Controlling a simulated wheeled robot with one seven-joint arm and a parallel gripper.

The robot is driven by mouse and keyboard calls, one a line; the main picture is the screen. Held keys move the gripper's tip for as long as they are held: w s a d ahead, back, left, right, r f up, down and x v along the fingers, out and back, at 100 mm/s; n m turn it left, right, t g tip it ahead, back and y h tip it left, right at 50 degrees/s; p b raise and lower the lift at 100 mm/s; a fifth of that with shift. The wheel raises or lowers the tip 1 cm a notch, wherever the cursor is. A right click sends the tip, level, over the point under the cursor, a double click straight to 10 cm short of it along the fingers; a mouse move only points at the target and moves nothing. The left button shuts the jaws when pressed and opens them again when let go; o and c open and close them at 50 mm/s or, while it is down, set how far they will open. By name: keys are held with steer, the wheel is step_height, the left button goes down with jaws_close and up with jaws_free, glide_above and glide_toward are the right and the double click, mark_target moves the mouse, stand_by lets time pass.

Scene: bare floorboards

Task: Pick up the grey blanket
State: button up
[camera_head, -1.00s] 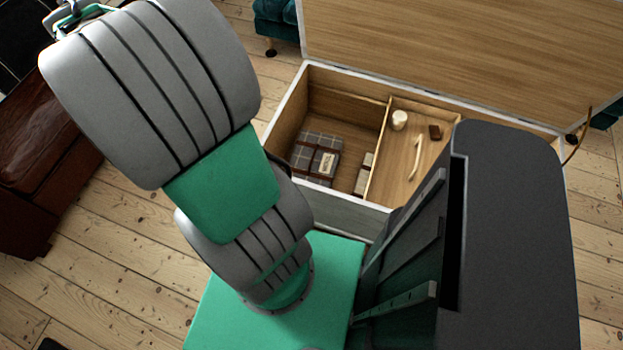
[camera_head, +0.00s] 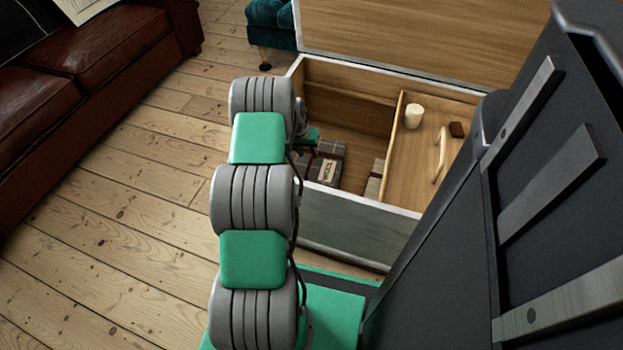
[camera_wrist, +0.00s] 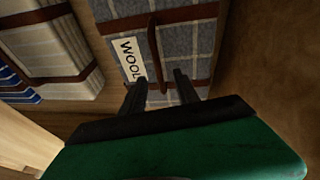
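The grey blanket (camera_wrist: 205,50) is folded, plaid and bound with brown straps, with a white "WOOL" label and a brown handle. It lies on the floor of the open chest; in the head view it (camera_head: 328,158) is partly hidden by my arm. My gripper (camera_wrist: 160,82) is over the blanket, its two dark fingers apart, one on each side of the handle's line. I see nothing held. Whether the fingertips touch the blanket I cannot tell.
The wooden chest (camera_head: 341,222) has its lid up. A raised tray (camera_head: 410,163) at its right holds a white candle-like cylinder (camera_head: 413,115). A paler plaid blanket (camera_wrist: 50,52) lies beside the grey one. A brown leather sofa (camera_head: 90,75) stands left.

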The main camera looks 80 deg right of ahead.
mark_target(311, 160)
steer(key=b+x, duration=0.1)
steer(key=x, duration=0.3)
steer(key=shift+s+f+b, duration=0.1)
steer(key=shift+s+b, duration=0.1)
steer(key=shift+b, duration=0.15)
steer(key=shift+a, duration=0.1)
jaws_close()
stand_by(0.8)
steer(key=shift+d+r, duration=0.2)
steer(key=shift+r, duration=0.2)
